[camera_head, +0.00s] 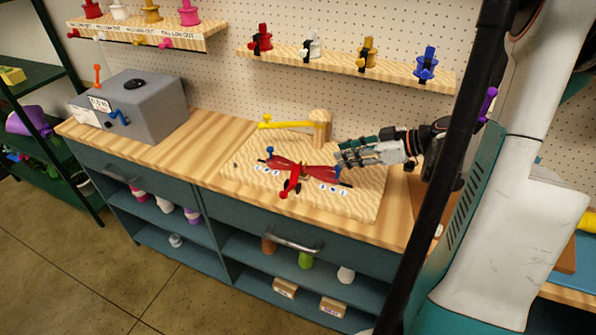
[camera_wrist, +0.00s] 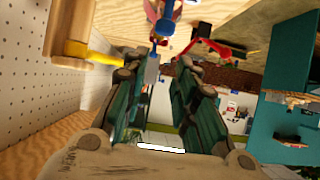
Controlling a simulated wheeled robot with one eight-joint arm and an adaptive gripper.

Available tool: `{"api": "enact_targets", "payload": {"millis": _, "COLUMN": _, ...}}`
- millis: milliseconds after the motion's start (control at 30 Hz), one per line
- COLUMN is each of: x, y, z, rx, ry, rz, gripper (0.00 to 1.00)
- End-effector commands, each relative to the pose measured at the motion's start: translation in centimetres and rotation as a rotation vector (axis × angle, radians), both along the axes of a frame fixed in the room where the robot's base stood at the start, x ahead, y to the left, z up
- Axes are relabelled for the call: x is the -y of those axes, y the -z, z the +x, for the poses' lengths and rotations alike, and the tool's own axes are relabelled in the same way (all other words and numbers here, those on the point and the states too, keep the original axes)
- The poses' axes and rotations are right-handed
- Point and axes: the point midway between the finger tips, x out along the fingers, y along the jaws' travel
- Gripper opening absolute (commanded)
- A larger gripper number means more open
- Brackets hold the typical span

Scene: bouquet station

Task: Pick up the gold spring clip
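A gold clip-like piece (camera_head: 368,52) with a dark part stands upright on the right wall shelf, between a white one (camera_head: 311,45) and a blue one (camera_head: 426,64). I take it to be the gold spring clip, but it is too small to be sure. My gripper (camera_head: 342,154) is low over the right side of the wooden board, well below that shelf. In the wrist view my gripper (camera_wrist: 157,72) has its fingers apart, with a bluish part showing between or beyond their tips. The gold piece cannot be made out in the wrist view.
A red tool with blue ends (camera_head: 300,171) lies on the wooden board (camera_head: 240,172). A yellow bar on a wooden post (camera_head: 320,128) stands behind it. A grey box (camera_head: 140,105) is at left. A red piece (camera_head: 262,40) and the left shelf's spools (camera_head: 152,12) are higher.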

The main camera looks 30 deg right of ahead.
Motion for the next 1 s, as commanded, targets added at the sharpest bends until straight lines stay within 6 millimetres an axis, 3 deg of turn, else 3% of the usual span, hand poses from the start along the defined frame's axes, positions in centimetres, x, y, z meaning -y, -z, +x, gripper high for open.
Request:
{"api": "enact_targets", "payload": {"millis": 433, "x": -3.6, "y": 3.6, "z": 4.7, "rx": 0.008, "ry": -0.006, "rz": -0.004, "gripper": 0.26}}
{"api": "enact_targets", "payload": {"millis": 767, "x": -4.7, "y": 4.6, "z": 6.2, "rx": 0.007, "ry": -0.004, "rz": -0.004, "gripper": 0.26}}
{"api": "enact_targets", "payload": {"millis": 1000, "x": -6.1, "y": 6.8, "z": 8.4, "rx": 0.007, "ry": -0.006, "rz": -0.004, "gripper": 0.26}}
